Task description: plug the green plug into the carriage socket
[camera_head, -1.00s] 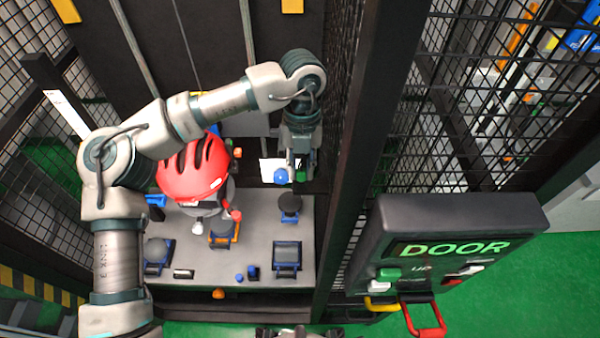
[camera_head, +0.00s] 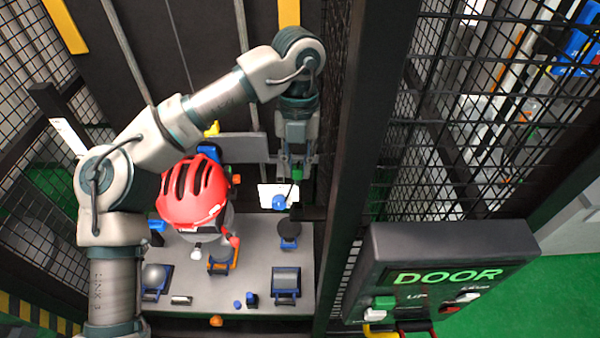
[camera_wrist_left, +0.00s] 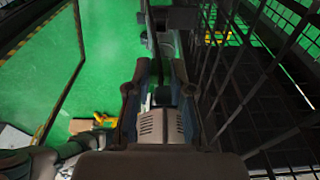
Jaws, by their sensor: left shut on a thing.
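My left gripper (camera_head: 291,170) points down at the back right of the carriage (camera_head: 230,268). It is shut on the small green plug (camera_head: 297,173), which shows between and just beside the fingertips. Below it in the head view are a white plate (camera_head: 268,191) and a round blue part (camera_head: 279,203); the plug looks apart from both. I cannot make out the carriage socket. My right gripper is not in view.
A red-helmeted dummy (camera_head: 192,192) sits left of the gripper. A dark post (camera_head: 358,150) and mesh fence stand close on the right. A DOOR control box (camera_head: 440,277) is at lower right. Several blue-and-grey fittings lie on the carriage.

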